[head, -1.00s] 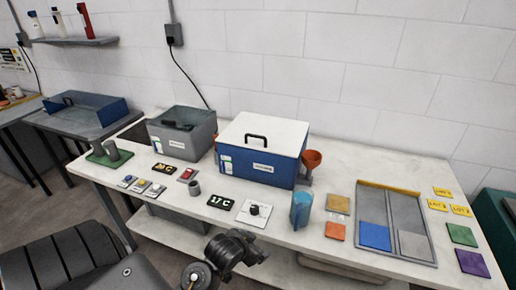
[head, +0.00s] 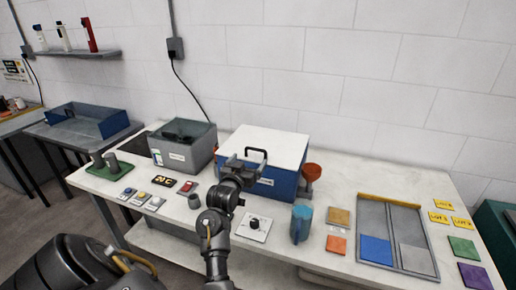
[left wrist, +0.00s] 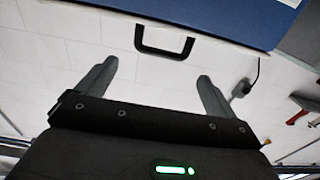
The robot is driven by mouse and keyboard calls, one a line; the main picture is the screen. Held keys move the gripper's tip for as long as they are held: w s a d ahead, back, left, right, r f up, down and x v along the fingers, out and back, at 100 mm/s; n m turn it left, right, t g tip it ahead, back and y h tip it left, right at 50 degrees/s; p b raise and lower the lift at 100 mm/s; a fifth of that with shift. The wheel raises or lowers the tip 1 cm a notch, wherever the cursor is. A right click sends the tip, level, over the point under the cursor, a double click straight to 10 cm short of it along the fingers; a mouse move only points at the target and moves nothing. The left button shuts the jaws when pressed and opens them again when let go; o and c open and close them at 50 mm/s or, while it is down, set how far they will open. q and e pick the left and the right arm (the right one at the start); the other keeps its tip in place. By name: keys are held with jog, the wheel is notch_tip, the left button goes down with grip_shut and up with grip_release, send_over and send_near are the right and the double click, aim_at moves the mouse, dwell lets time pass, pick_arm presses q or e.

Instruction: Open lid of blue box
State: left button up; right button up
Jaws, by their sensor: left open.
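The blue box (head: 284,187) stands on the workbench with its white lid (head: 285,143) closed on top. A black handle (head: 262,151) rises from the lid; in the left wrist view the handle (left wrist: 165,54) shows just past the fingertips, roughly between them. My left gripper (head: 241,160) is open and empty at the box's front left, close to the handle and apart from it. In the left wrist view both fingers of the left gripper (left wrist: 156,72) are spread wide. The gripper and wrist hide part of the box's front left. My right gripper is not in view.
A grey bin (head: 186,151) stands left of the box, and an orange funnel-like cup (head: 311,171) stands right of it. A blue cup (head: 301,222), a knob panel (head: 254,225) and a divided tray (head: 400,262) are on the bench (head: 185,215). The wall is behind.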

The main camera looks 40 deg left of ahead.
aim_at(258, 156)
pick_arm(q)
jog(key=p+x, duration=0.2)
jog(key=x, duration=0.8)
jog(key=shift+w+a, duration=0.15)
jog(key=shift+w, duration=0.15)
